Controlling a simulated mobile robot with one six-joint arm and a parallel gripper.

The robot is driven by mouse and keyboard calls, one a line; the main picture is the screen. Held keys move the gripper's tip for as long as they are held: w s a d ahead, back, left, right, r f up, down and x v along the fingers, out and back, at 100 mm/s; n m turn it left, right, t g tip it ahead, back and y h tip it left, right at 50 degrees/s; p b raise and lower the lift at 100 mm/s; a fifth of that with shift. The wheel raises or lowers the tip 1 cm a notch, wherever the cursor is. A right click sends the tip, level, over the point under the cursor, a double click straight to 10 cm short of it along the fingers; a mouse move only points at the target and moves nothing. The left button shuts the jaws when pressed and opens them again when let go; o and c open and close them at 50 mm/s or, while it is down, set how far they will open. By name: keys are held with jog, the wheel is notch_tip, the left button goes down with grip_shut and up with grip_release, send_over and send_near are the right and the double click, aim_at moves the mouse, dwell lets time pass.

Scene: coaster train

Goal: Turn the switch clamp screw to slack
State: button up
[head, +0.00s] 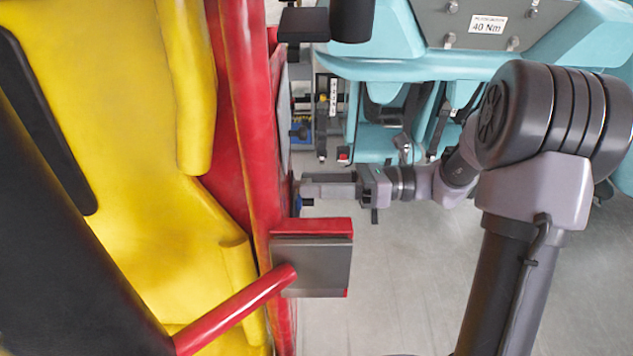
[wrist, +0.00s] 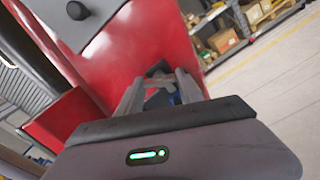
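My gripper (head: 303,188) reaches left to the side of the red car body (head: 262,130) in the head view. In the wrist view its two fingers (wrist: 158,80) stand apart and point at a red panel (wrist: 140,48). Which of these is the switch clamp screw I cannot tell. Contact with the fingers is not clear.
A red bracket with a grey plate (head: 312,266) juts out below my gripper. Turquoise seats (head: 470,60) with a "40 Nm" label (head: 488,25) stand at upper right. Grey floor (head: 385,290) lies open below my arm.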

jog(key=c, duration=0.4)
jog(key=n, duration=0.4)
jog(key=shift+b, duration=0.4)
jog(key=o, duration=1.1)
jog(key=shift+d, duration=0.15)
jog(key=d+p, duration=0.3)
jog(key=d, duration=1.4)
jog(key=shift+s, duration=0.3)
